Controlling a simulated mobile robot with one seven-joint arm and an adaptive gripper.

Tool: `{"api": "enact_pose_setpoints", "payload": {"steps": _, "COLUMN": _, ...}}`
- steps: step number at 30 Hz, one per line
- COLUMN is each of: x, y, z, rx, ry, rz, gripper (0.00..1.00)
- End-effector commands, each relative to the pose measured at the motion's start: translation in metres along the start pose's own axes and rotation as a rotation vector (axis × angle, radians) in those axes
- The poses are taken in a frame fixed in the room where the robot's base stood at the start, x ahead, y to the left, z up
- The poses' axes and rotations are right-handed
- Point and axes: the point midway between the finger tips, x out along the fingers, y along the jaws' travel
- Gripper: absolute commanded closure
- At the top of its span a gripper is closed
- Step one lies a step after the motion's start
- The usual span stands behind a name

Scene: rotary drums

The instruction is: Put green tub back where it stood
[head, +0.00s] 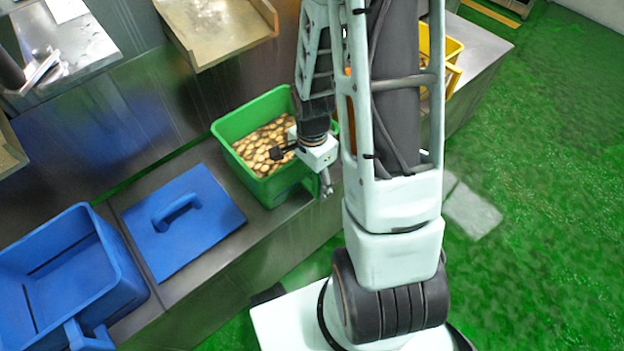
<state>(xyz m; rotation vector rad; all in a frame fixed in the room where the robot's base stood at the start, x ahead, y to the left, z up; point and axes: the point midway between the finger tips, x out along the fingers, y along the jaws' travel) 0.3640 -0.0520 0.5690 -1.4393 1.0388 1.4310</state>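The green tub (237,127) stands upright on the steel bench, below a chute. It holds many small brown-and-tan pieces (258,148). My gripper (326,183) is at the tub's right front side, by its handle. My wrist and arm cover the tub's right part. I cannot tell whether the fingers are around the handle or only beside it, or whether they are open or shut.
A blue lid (205,232) with a handle lies on the bench left of the green tub. An empty-looking blue tub (105,285) stands at far left. A yellow tub (452,50) is partly hidden behind my arm. Steel chutes (215,30) overhang the bench. Green floor (560,200) is open at right.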

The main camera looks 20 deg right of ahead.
Motion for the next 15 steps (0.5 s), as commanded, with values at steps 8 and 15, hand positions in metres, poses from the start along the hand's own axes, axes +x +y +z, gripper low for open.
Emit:
{"api": "enact_pose_setpoints", "payload": {"steps": 8, "x": 0.000, "y": 0.000, "z": 0.000, "rx": 0.000, "ry": 0.000, "rz": 0.000, "gripper": 0.32}}
{"api": "enact_pose_setpoints", "payload": {"steps": 15, "x": -0.018, "y": -0.001, "z": -0.001, "rx": 0.000, "ry": 0.002, "rz": -0.003, "gripper": 0.32}}
